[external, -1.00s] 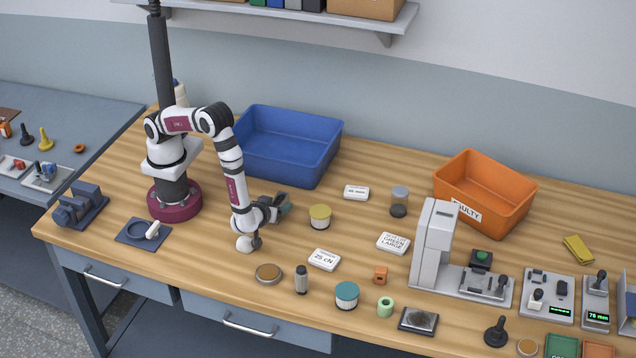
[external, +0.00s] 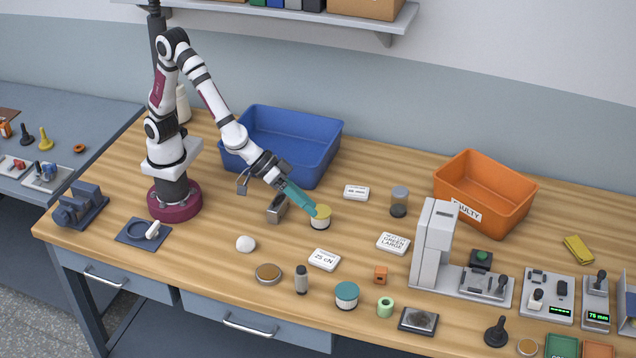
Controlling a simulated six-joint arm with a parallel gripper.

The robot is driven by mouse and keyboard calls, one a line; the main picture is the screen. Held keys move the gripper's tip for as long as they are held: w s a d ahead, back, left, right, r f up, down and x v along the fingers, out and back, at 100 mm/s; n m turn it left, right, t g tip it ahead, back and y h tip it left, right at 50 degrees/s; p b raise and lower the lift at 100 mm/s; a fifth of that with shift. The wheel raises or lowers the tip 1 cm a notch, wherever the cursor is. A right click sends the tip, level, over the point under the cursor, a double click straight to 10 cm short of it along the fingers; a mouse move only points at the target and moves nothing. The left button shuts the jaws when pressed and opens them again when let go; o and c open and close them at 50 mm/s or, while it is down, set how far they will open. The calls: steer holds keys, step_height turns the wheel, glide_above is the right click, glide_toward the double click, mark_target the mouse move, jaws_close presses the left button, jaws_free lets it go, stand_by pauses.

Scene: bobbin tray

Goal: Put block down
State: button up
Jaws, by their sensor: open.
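My gripper (external: 259,202) is open above the table, in front of the blue bin, with its dark jaws spread apart. No block is clearly seen between the jaws. A small orange block (external: 380,275) lies on the table at front centre, well apart from the gripper.
The blue bin (external: 285,168) stands behind the gripper and the orange bin (external: 485,215) at the right. A white ball (external: 246,244), a teal-lidded jar (external: 346,297) and label cards (external: 324,260) lie in front. A grey machine (external: 432,245) stands to the right.

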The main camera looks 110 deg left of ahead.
steer(key=s+a+r+m+g+h, duration=0.15)
steer(key=s+m, duration=0.25)
steer(key=s, duration=0.4)
steer(key=s+r+m+g+h, duration=0.1)
steer(key=s+m+g+h, duration=0.15)
steer(key=s+m, duration=0.4)
steer(key=s+a+f+m+g+y, duration=0.1)
steer(key=s+a+g+y, duration=0.2)
steer(key=s+a, duration=0.4)
steer(key=s+a+g+y, duration=0.2)
steer(key=s+a, duration=0.5)
steer(key=s, duration=0.5)
steer(key=shift+s+f+m+g+y, duration=0.35)
steer(key=shift+s+g+y, duration=0.05)
steer(key=shift+g, duration=0.2)
